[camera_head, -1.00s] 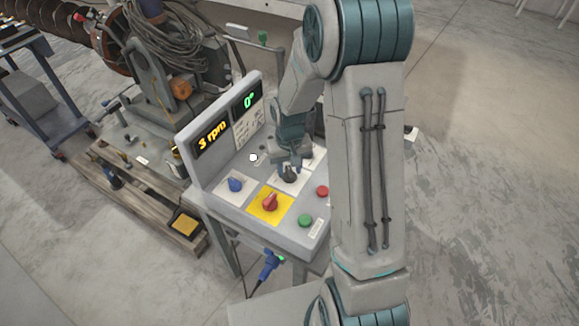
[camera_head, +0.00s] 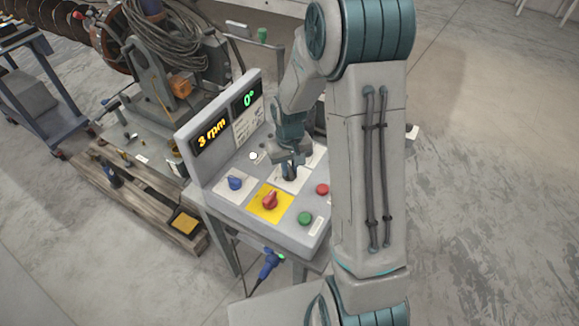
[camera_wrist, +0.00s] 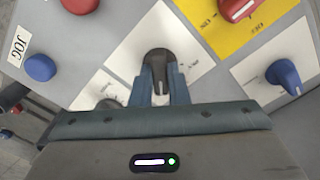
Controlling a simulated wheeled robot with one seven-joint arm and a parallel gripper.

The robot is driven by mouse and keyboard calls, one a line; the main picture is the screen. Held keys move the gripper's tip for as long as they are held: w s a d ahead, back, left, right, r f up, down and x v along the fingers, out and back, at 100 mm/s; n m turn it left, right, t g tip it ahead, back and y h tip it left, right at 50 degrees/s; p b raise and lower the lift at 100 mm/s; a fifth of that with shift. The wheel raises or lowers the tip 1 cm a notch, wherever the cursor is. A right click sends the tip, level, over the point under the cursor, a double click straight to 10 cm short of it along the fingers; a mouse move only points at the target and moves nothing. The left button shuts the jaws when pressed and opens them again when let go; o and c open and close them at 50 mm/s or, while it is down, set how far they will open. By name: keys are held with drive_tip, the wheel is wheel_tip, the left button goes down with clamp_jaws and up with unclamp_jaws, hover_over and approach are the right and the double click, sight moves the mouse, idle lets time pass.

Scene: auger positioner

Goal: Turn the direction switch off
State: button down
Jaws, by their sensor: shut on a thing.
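A black rotary knob (camera_wrist: 157,60) stands on a white labelled plate on the control panel (camera_head: 214,191). I cannot read its label, so I cannot confirm that it is the direction switch. In the wrist view my gripper (camera_wrist: 161,74) has one finger on each side of the knob's raised grip and is shut on it. The knob's pointer lies between the fingers. In the head view my gripper (camera_head: 291,170) reaches down to the panel and mostly hides this knob.
Close by are a red knob (camera_head: 270,200) on a yellow plate, a blue knob (camera_head: 235,183), a red button (camera_head: 322,189) and a green button (camera_head: 305,218). Another dark knob (camera_wrist: 108,103) is beside my gripper.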

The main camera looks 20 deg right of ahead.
drive_tip(key=n+b, duration=0.1)
drive_tip(key=n, duration=0.3)
drive_tip(key=shift+n, duration=1.9)
drive_tip(key=c, duration=1.4)
unclamp_jaws()
wheel_tip(320, 180, up, 14)
drive_tip(key=b, duration=0.1)
